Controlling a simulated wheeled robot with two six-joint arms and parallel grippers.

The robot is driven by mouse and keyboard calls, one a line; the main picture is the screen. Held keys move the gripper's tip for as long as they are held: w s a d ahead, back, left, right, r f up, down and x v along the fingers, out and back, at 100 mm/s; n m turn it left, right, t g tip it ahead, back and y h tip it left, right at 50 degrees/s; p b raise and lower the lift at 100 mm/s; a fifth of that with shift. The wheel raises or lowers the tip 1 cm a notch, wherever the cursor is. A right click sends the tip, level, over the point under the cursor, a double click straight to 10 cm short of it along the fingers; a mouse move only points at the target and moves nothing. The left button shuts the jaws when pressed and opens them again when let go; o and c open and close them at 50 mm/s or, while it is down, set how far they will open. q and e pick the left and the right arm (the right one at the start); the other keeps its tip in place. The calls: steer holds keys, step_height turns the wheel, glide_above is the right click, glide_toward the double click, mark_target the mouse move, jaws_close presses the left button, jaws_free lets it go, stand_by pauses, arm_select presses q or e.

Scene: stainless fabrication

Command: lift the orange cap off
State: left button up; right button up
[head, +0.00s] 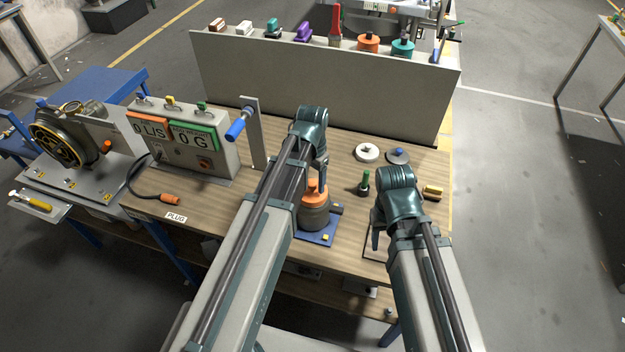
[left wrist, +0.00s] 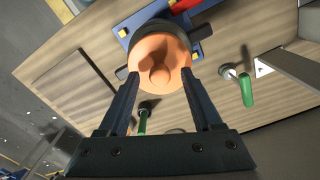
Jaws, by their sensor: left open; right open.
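The orange cap (head: 314,192) sits on top of a dark grey round body (head: 314,217), which stands on a blue base plate (head: 318,239) on the wooden bench. The left wrist view shows the cap from above as a round orange disc with a knob (left wrist: 160,60). My left gripper (head: 318,172) is open above the cap. In the left wrist view its fingertips (left wrist: 160,73) lie over opposite sides of the cap; I cannot tell whether they touch it. My right gripper (head: 376,240) is open, low over the bench to the right of the cap.
A control box (head: 185,140), a blue-handled lever (head: 237,128) and an orange plug (head: 170,199) are to the left. A green-handled tool (head: 365,182) and two discs, one white (head: 367,153), stand to the right. A tall grey panel (head: 320,85) closes off the back.

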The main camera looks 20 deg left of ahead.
arm_select(q)
steer(key=shift+f, duration=0.25)
jaws_close()
stand_by(0.5)
